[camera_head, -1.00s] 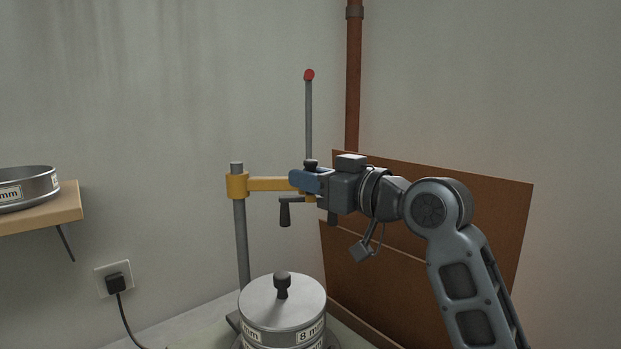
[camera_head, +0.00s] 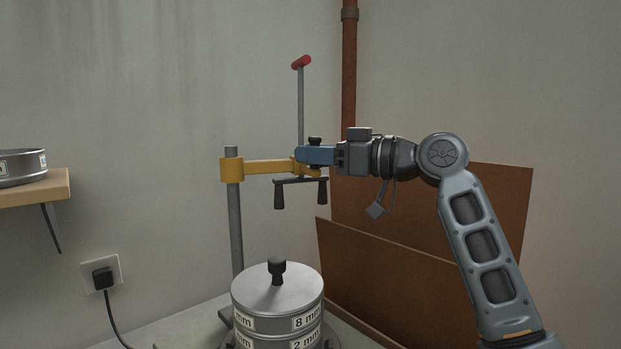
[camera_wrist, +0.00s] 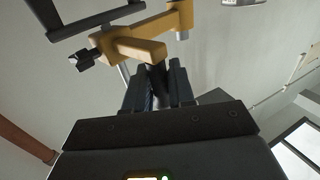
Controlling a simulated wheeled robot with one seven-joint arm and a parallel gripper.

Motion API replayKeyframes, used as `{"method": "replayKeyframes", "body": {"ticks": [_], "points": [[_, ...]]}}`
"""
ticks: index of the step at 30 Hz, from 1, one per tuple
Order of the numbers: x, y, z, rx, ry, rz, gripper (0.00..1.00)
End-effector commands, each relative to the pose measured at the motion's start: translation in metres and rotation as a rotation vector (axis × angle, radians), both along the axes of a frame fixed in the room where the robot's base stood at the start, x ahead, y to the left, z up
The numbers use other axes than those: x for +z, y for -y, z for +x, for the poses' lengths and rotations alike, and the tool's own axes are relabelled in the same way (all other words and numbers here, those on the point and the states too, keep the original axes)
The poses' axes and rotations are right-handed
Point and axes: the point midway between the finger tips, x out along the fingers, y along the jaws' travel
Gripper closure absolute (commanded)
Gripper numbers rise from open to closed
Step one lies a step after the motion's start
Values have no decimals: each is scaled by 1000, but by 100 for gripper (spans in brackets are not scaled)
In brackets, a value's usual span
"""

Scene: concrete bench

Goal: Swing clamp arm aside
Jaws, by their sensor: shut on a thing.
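The yellow clamp arm (camera_head: 267,167) reaches right from a grey upright post (camera_head: 236,225). It carries a vertical rod (camera_head: 300,105) with a red crossbar on top and a dark lower bar with two hanging black feet (camera_head: 279,194). My gripper (camera_head: 303,155) is shut at the arm's free end. In the wrist view my fingers (camera_wrist: 158,88) close around a dark grip on the yellow arm (camera_wrist: 136,50); they hide part of it. Below stands the sieve stack (camera_head: 278,292), its lid topped by a black knob, well clear of the feet.
Brown boards (camera_head: 400,245) lean against the wall behind my arm, and a brown pipe (camera_head: 349,70) rises there. A wooden shelf (camera_head: 35,188) with another sieve (camera_head: 22,168) is at left. A plug sits in a wall socket (camera_head: 103,273). The air left of the post is free.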

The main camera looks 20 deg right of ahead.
Motion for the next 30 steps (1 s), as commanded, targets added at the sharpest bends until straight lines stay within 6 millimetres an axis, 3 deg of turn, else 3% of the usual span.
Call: {"method": "replayKeyframes", "body": {"ticks": [4, 15, 30], "points": [[-3, 9, 16, 106, -1, 2, 100], [-1, 19, 44, 98, -1, 0, 100], [0, 21, 53, 96, -1, -1, 100]]}}
